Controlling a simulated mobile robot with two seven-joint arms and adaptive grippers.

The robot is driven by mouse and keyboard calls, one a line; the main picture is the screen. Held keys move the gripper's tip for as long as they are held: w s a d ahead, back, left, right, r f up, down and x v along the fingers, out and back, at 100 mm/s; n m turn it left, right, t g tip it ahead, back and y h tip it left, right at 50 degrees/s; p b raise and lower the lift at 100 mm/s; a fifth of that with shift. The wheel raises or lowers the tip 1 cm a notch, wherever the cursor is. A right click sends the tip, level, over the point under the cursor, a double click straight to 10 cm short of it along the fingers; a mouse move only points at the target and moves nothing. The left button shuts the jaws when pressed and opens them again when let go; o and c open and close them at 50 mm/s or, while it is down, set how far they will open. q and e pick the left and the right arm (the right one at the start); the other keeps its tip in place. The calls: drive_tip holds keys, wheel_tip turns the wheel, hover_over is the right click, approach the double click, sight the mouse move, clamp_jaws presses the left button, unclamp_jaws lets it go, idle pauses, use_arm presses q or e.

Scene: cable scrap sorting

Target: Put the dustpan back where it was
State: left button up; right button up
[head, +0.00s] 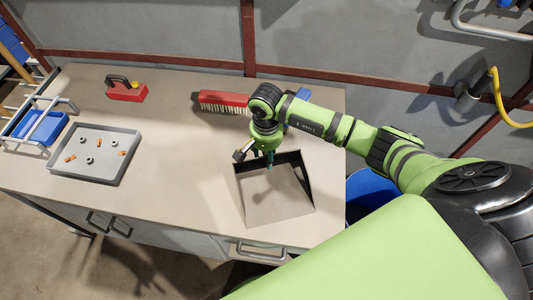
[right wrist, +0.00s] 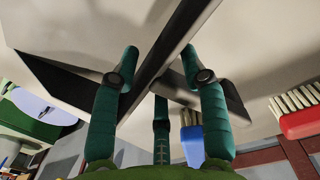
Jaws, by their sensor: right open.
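The dustpan (head: 278,207) lies on the workbench near its front right, a grey flat pan with dark raised walls at the back and sides. Its front edge faces the bench's front edge. My right gripper (head: 268,160) is open at the dustpan's back wall, with its fingers pointing down. In the right wrist view the green fingers (right wrist: 160,75) are spread around a dark edge of the dustpan (right wrist: 165,50); I cannot tell whether they touch it. My left gripper is out of view.
A red brush (head: 222,102) lies at the back of the bench, with a blue item (head: 302,95) partly behind my arm. A grey tray (head: 95,152) with small parts, a red block (head: 126,92) with a black handle and a blue bin (head: 42,128) are left. The bench middle is clear.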

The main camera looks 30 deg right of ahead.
wheel_tip(320, 180, up, 11)
drive_tip(key=b, duration=0.3)
drive_tip(key=shift+w+f, duration=0.1)
drive_tip(key=shift+w, duration=0.05)
drive_tip(key=shift+r+b, duration=0.3)
drive_tip(key=shift+r, duration=0.15)
